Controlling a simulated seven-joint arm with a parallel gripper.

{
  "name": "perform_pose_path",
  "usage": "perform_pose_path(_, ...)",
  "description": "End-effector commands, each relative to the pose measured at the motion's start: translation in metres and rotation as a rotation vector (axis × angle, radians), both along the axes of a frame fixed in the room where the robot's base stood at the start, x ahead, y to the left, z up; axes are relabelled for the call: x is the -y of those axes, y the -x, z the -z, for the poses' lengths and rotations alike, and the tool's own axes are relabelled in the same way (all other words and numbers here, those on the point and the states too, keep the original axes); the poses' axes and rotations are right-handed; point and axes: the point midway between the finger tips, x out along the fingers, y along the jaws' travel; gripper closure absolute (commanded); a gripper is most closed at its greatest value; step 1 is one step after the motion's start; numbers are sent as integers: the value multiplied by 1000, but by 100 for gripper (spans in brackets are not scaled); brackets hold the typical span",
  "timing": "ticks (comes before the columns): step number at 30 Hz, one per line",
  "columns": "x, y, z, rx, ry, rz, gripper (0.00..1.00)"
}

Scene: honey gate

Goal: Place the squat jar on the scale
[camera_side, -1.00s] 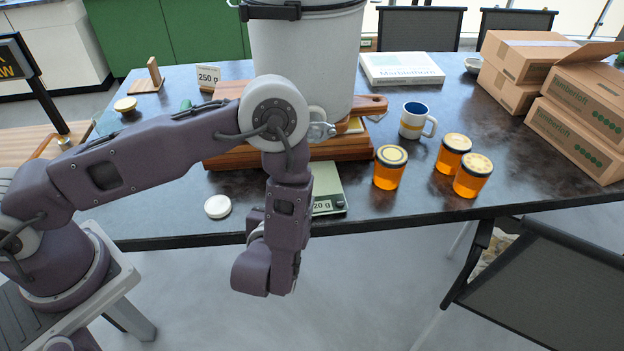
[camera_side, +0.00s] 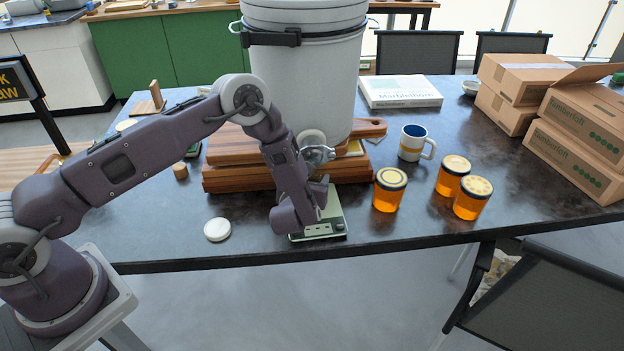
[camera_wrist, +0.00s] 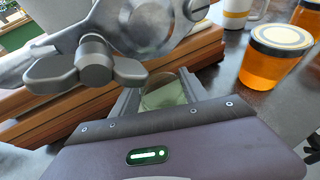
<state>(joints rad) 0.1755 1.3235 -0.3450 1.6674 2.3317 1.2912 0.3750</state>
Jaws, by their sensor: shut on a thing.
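My gripper (camera_wrist: 162,98) is shut on a clear glass jar (camera_wrist: 164,93), seemingly the squat jar. Only part of the glass shows between the fingers, with pale green seen through it. In the side view my gripper (camera_side: 321,192) is over the pale green scale (camera_side: 337,214), below the metal honey gate (camera_side: 318,154). The jar cannot be made out there, and I cannot tell whether it touches the scale. The gate and its wing nut (camera_wrist: 95,60) are close to my fingers in the wrist view.
A white bucket (camera_side: 305,85) stands on wooden boards (camera_side: 232,180) behind the scale. Several amber jars stand to the right, the nearest (camera_side: 389,190) close to the scale; a mug (camera_side: 414,143) is behind. A white lid (camera_side: 217,229) lies left on open table.

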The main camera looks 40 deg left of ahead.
Motion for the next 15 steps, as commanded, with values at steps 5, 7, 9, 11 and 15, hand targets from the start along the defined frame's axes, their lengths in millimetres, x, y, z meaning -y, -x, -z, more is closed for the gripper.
perform_pose_path(5,0,0,0,2,0,0,100)
perform_pose_path(7,0,0,0,2,0,0,100)
perform_pose_path(9,1,0,2,2,0,1,100)
perform_pose_path(11,1,0,3,1,1,1,40)
perform_pose_path(15,1,0,3,1,0,0,26)
